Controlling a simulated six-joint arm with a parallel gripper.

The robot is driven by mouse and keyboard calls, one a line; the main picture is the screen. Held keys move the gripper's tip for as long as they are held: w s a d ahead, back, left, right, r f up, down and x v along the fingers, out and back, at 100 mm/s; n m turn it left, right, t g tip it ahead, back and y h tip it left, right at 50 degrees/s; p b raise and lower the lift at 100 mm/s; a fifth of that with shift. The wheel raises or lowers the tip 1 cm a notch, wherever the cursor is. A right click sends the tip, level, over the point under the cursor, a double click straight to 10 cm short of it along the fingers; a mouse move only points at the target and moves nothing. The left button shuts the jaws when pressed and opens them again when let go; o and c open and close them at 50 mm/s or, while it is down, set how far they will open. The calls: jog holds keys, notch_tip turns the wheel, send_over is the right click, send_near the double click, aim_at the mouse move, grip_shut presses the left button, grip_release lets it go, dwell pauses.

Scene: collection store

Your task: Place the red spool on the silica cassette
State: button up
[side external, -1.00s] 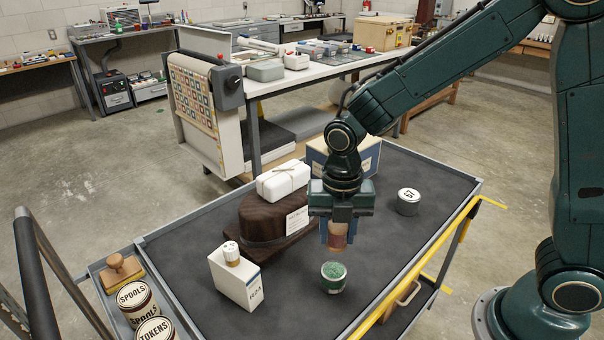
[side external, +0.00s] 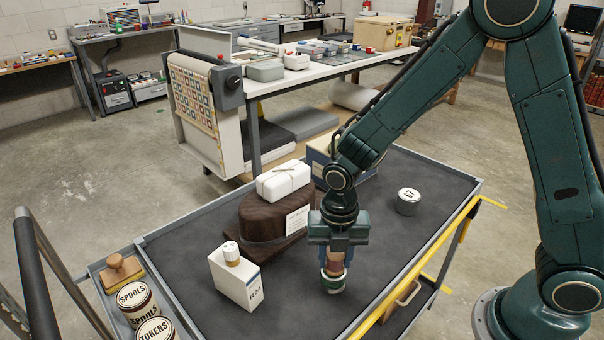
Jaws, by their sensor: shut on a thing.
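My gripper (side external: 334,264) points down over the cart top, shut on the red spool (side external: 334,262). The spool is reddish with a pale band and partly covered by the fingers.
Left of my gripper stand a brown hat-shaped object (side external: 262,222) with a white package (side external: 284,180) on it, and a white box (side external: 236,280). A yellow rail edges the cart (side external: 428,255).

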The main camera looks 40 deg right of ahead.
jog(key=shift+f, duration=0.15)
jog(key=o, duration=1)
notch_tip(320, 180, up, 12)
jog(key=shift+r, duration=0.15)
dwell(0.4)
dwell(0.4)
